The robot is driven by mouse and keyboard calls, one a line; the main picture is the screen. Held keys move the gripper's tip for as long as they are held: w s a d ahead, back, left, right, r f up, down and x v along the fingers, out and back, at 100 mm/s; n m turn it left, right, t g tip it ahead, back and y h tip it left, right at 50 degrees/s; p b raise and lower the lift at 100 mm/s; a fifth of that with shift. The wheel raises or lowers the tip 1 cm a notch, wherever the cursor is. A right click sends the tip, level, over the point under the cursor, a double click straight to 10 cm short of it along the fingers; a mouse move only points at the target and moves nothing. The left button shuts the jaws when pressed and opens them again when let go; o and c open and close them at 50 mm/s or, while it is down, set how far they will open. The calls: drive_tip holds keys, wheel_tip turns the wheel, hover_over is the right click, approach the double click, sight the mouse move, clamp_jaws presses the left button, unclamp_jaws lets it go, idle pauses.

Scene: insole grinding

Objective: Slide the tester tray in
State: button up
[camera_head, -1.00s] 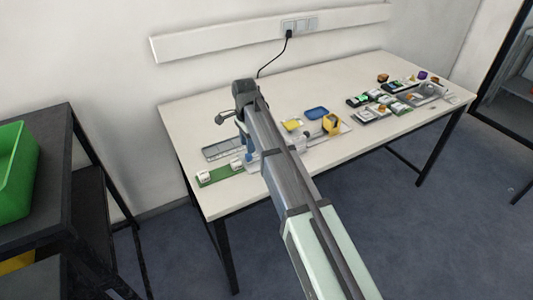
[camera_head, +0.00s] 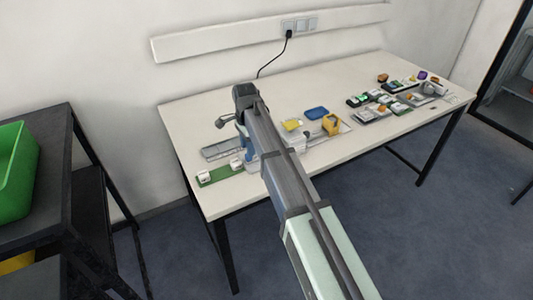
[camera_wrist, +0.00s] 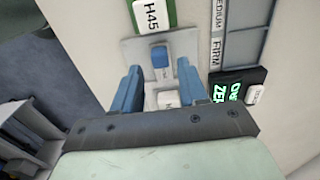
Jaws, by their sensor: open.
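In the wrist view, a grey plate with a blue knob (camera_wrist: 160,57), which looks like the tester tray (camera_wrist: 135,47), lies ahead of my gripper (camera_wrist: 159,67). My gripper is open, with its two blue fingers apart on either side of the knob. Whether either finger touches the knob cannot be told. A white block (camera_wrist: 167,99) shows between the fingers, nearer the gripper body. A black unit with green lit letters (camera_wrist: 228,88) is at the right, probably the tester's display. In the head view, my arm hides most of the tester.
A green H45 strip (camera_wrist: 153,13) lies just beyond the plate; it also shows in the head view (camera_head: 221,174). A grey tray with MEDIUM and FIRM labels (camera_wrist: 240,38) is beside it. Other items stand to the right on the white table (camera_head: 350,145). A dark shelf (camera_head: 45,190) stands left.

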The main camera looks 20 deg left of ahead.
drive_tip(key=shift+f, duration=2.55)
drive_tip(key=shift+r, duration=0.1)
idle(0.4)
drive_tip(key=c, duration=0.6)
drive_tip(key=shift+w+d, duration=3)
drive_tip(key=shift+w, duration=0.1)
drive_tip(key=o, duration=0.6)
drive_tip(key=shift+d, duration=0.1)
drive_tip(key=shift+r, duration=3.5)
